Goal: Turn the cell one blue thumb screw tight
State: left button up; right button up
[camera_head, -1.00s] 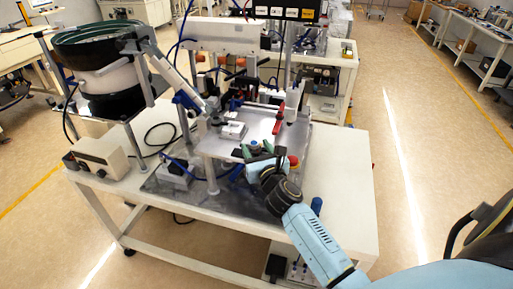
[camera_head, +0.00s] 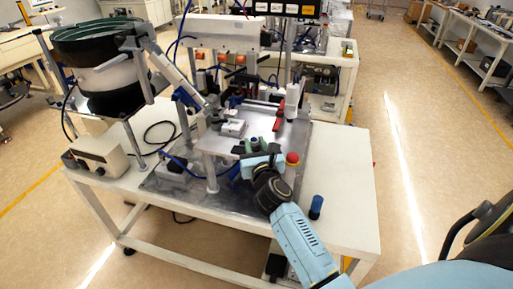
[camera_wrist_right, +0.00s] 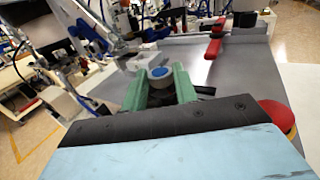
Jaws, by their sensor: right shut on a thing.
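The blue thumb screw (camera_wrist_right: 158,72) shows in the right wrist view as a round blue cap on a grey collar, between the two green fingers of my right gripper (camera_wrist_right: 160,82). The fingers are shut on it from both sides, at the near edge of the grey metal plate. In the head view my right gripper (camera_head: 254,147) is at the front of the feeder station, and its fingers and wrist largely hide the screw. How far the screw is threaded in cannot be seen. My left gripper is not in view.
A red mushroom button (camera_head: 292,158) stands close to the right of my gripper. A red lever (camera_wrist_right: 214,37) lies further back on the plate. A dark blue cylinder (camera_head: 316,207) stands on the white table (camera_head: 345,190). The bowl feeder (camera_head: 105,60) is at the left.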

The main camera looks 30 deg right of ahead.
jog(key=m+h+b, duration=0.1)
jog(key=m+g+h+b, duration=0.1)
jog(key=h+b, duration=0.1)
jog(key=shift+w+a+f+g, duration=0.15)
jog(key=shift+a+f+g, duration=0.05)
jog(key=shift+a+g, duration=0.1)
jog(key=shift+r+m+g+h+b, duration=0.15)
jog(key=shift+m+g+h+b, duration=0.15)
jog(key=shift+m+h+b, duration=0.25)
jog(key=o, duration=1)
jog(key=shift+c, duration=0.2)
jog(key=v, duration=0.7)
jog(key=shift+s+a+b, duration=0.2)
jog(key=shift+b, duration=0.1)
